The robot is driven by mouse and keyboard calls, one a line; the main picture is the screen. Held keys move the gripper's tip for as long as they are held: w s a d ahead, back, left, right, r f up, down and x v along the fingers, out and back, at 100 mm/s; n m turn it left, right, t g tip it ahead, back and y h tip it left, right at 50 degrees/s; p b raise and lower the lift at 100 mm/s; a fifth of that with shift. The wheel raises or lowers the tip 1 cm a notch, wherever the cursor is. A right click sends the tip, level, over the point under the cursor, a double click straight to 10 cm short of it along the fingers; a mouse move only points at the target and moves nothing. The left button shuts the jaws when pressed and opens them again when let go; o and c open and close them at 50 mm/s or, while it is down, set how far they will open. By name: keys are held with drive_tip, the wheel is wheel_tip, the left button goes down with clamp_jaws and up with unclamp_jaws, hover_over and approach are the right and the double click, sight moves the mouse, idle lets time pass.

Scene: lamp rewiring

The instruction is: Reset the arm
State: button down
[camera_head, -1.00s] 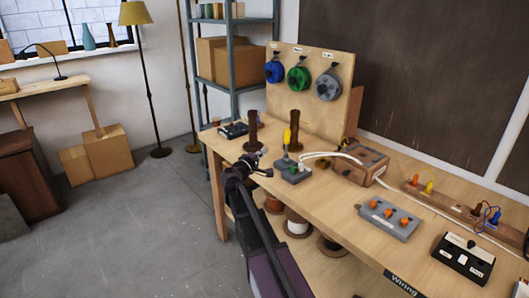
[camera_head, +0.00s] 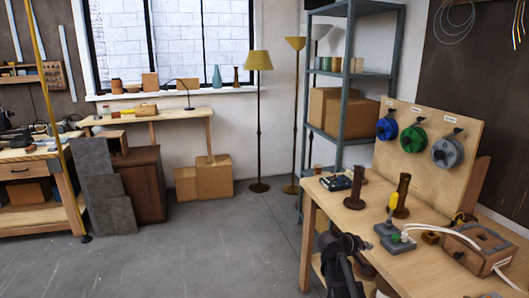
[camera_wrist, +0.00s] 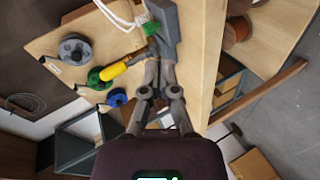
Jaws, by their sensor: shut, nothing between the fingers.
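My gripper (camera_wrist: 154,78) shows in the wrist view, its two dark fingers drawn together with nothing between them. In the head view my gripper (camera_head: 362,244) is at the bottom, by the left front edge of the wiring bench (camera_head: 338,207). In the wrist view the fingers overlap a yellow-handled tool (camera_wrist: 118,68) and a grey block with a green plug (camera_wrist: 166,36). I cannot tell the gap to them. The same grey block (camera_head: 396,243) and yellow-handled tool (camera_head: 393,198) stand on the bench in the head view.
On the bench are two brown spindles (camera_head: 356,188) (camera_head: 402,196), a brown wooden box with white cables (camera_head: 480,248), and a board with blue, green and grey spools (camera_head: 466,130). A shelf (camera_head: 344,90) stands behind. The floor (camera_head: 215,245) to the left is clear.

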drive_tip(key=s+a+f+m+g+y+p, duration=0.1)
drive_tip(key=s+a+f+g+y+p, duration=0.1)
drive_tip(key=s+a+y, duration=0.4)
drive_tip(key=s+a+f+m+g+y+p, duration=0.1)
drive_tip(key=s+a+y, duration=0.5)
drive_tip(key=s+a, duration=0.6)
wheel_tip(320, 180, down, 3)
drive_tip(key=shift+s+f+g+p, duration=0.2)
drive_tip(key=shift+s+g+p, duration=0.4)
drive_tip(key=shift+g, duration=0.5)
